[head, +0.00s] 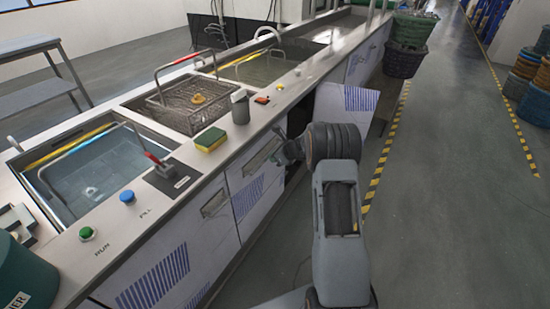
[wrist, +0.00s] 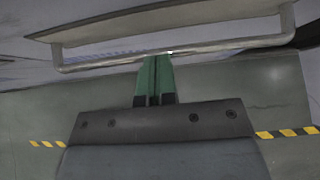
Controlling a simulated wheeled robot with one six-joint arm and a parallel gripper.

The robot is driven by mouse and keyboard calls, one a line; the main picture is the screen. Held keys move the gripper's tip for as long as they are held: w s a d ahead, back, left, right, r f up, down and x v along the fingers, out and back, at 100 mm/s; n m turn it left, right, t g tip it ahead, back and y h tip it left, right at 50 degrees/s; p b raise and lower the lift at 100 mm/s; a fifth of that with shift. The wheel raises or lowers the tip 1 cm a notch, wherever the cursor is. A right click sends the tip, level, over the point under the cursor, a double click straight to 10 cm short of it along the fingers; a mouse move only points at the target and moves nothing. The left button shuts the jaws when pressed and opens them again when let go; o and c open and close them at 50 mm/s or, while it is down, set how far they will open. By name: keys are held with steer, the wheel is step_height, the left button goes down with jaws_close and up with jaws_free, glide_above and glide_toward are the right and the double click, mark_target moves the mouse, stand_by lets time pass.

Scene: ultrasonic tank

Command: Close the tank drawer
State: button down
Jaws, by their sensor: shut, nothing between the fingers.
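My gripper (head: 282,157) is at the white cabinet front below the counter, beside a drawer front (head: 255,186) with blue stripes and a bar handle (head: 262,154). In the wrist view the green fingers (wrist: 154,80) are together and empty. Their tips reach the long metal bar handle (wrist: 220,46), overlapping its lower edge; I cannot tell whether they touch it. I cannot tell how far this drawer stands out. My arm hides part of the front.
A striped white panel (head: 345,108) juts into the aisle beyond my gripper. The counter holds a water-filled tank (head: 95,170), a wire basket (head: 190,102) and a yellow-green sponge (head: 210,139). Dark baskets (head: 403,62) stand farther along. The aisle floor (head: 450,200) on the right is clear.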

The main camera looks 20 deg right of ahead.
steer(key=s+d+f+v, duration=0.1)
steer(key=f+v, duration=0.1)
steer(key=v, duration=1)
steer(key=shift+s+d+p, duration=0.3)
steer(key=shift+s+p, duration=0.05)
